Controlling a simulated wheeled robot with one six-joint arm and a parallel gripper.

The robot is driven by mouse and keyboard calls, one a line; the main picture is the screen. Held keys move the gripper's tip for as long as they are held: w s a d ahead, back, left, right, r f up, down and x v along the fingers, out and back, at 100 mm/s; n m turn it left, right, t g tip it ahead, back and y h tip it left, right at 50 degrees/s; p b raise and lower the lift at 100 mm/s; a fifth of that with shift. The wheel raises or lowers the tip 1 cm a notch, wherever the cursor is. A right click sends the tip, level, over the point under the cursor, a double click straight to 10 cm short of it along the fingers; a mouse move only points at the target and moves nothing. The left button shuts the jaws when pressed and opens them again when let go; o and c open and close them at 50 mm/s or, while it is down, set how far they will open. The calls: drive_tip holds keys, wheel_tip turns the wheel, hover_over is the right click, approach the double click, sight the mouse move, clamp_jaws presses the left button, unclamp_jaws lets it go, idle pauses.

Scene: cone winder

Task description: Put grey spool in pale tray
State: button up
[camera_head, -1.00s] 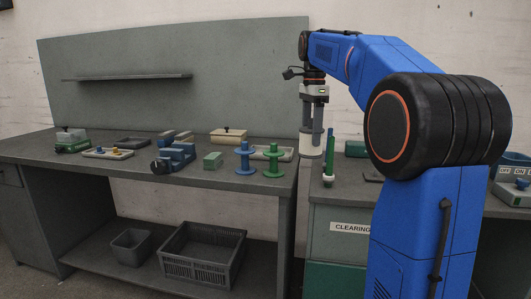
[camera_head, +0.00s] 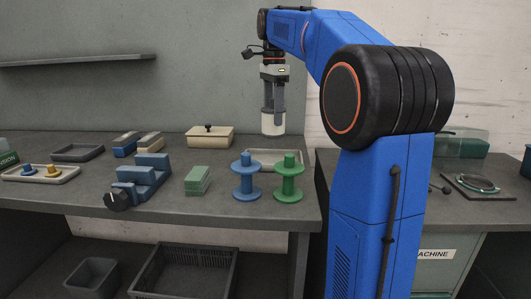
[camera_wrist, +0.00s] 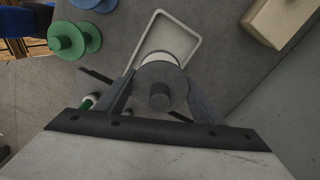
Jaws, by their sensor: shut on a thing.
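The grey spool (camera_wrist: 160,86) is between my gripper's fingers (camera_wrist: 160,104), with its grey flange and dark stub facing the wrist camera and a pale body beyond. In the head view my gripper (camera_head: 272,112) points down, shut on the spool, whose pale body (camera_head: 272,123) hangs above the bench. The pale tray (camera_head: 268,161) lies on the bench below, partly hidden by standing spools. In the wrist view the tray (camera_wrist: 178,32) looks empty, and the spool overlaps its near part. The spool appears raised clear of it.
A blue spool (camera_head: 246,180) and a green spool (camera_head: 288,182) stand in front of the tray. A cream lidded box (camera_head: 210,138) stands behind to the left. Green blocks (camera_head: 197,180) and a blue fixture (camera_head: 143,180) are farther left. The bench's right edge is close.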

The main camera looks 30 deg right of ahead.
drive_tip(key=shift+f, duration=4.7)
drive_tip(key=shift+f, duration=0.15)
drive_tip(key=o, duration=1.1)
wheel_tip(320, 180, up, 12)
drive_tip(key=shift+r, duration=0.15)
